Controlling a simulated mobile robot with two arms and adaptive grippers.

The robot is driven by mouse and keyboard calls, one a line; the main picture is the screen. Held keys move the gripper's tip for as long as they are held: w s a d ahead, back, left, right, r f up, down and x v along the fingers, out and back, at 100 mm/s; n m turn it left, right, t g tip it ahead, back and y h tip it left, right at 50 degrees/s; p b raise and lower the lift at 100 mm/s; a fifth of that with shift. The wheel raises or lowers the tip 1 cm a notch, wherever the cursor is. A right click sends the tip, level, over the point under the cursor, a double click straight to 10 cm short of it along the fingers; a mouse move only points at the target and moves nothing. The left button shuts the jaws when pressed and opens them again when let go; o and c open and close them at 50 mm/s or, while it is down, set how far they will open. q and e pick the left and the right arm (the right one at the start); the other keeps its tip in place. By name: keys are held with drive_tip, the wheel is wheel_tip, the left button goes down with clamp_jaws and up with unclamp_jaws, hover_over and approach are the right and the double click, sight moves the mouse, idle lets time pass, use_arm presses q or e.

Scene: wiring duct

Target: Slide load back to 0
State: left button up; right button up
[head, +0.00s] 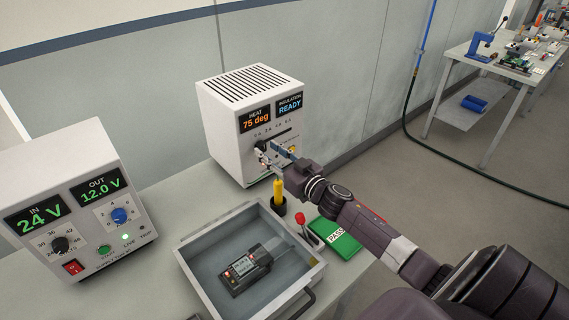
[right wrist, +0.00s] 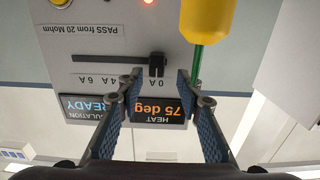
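The load slider's dark knob (right wrist: 156,66) is in its horizontal slot on the front of the white tester (head: 232,125). In the right wrist view, which shows the panel upside down, the knob lines up with the 0 A mark, at that end of the slot. My right gripper (right wrist: 160,78) is open, with one fingertip on each side of the knob and a gap to it. In the head view my right gripper (head: 274,155) is in front of the panel and hides part of it. The displays read HEAT 75 deg and INSULATION READY. My left gripper is out of view.
A yellow-handled tool (head: 278,192) stands below my right gripper; a yellow handle with a green shaft (right wrist: 206,22) is close by in the wrist view. A grey tray (head: 190,262) holds a meter. A green PASS block (head: 346,243) and a power supply (head: 118,185) flank the tray.

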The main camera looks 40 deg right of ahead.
drive_tip(key=s, duration=0.9)
drive_tip(key=shift+s+d, duration=0.25)
drive_tip(key=shift+s, duration=0.15)
